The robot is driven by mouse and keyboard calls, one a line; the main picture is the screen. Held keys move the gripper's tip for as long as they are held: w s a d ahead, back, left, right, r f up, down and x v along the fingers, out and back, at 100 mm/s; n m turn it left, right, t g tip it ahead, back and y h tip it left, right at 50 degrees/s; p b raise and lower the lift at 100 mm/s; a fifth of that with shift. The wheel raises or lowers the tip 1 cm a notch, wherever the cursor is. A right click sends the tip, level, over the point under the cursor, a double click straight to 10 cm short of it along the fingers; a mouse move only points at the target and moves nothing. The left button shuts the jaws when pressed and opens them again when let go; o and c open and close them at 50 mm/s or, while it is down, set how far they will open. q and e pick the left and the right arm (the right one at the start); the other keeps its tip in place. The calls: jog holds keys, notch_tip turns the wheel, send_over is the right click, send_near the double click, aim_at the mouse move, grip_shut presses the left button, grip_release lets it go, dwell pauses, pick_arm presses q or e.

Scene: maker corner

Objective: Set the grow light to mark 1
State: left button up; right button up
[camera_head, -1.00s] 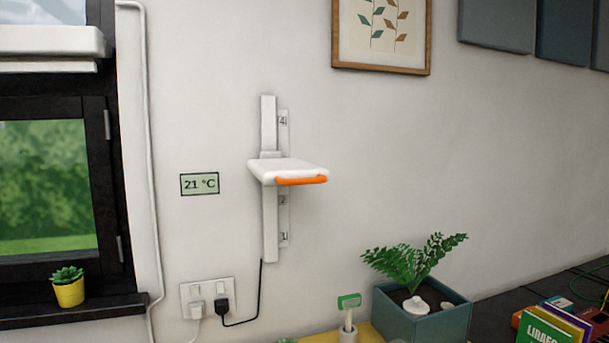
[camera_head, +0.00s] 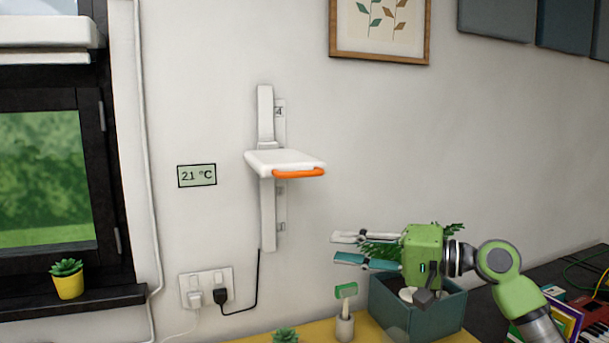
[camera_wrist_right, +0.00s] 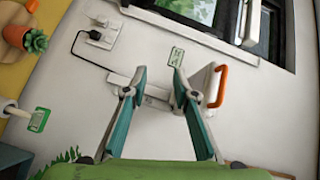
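The grow light (camera_head: 282,161) is a white flat panel with an orange front handle (camera_head: 298,173). It sits on a vertical white rail (camera_head: 268,215) on the wall, between a scale's "4" near the top and a small mark near the bottom. My right gripper (camera_head: 335,249) is open and empty, below and to the right of the panel, above the planter. In the right wrist view, its two fingers (camera_wrist_right: 158,78) are spread, and the orange handle (camera_wrist_right: 216,87) lies beyond and right of them. My left gripper is not in view.
A teal planter (camera_head: 440,318) with a fern stands under my right gripper. A small green-headed tool in a cup (camera_head: 345,327) is left of it. A black cord runs from the rail to the wall socket (camera_head: 207,288). A picture frame (camera_head: 380,55) hangs above right.

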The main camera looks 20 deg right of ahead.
jog(key=m+t+y, duration=0.1)
jog(key=t+y, duration=0.1)
send_near(309, 175)
jog(key=v, duration=0.3)
jog(key=p+x, duration=0.6)
jog(key=x, duration=0.6)
jog(key=shift+w+a+r, duration=0.2)
jog(key=shift+a+r, duration=0.05)
jog(key=shift+w+a+p, duration=0.3)
jog(key=shift+w+a, duration=0.15)
jog(key=shift+f, duration=0.1)
grip_shut()
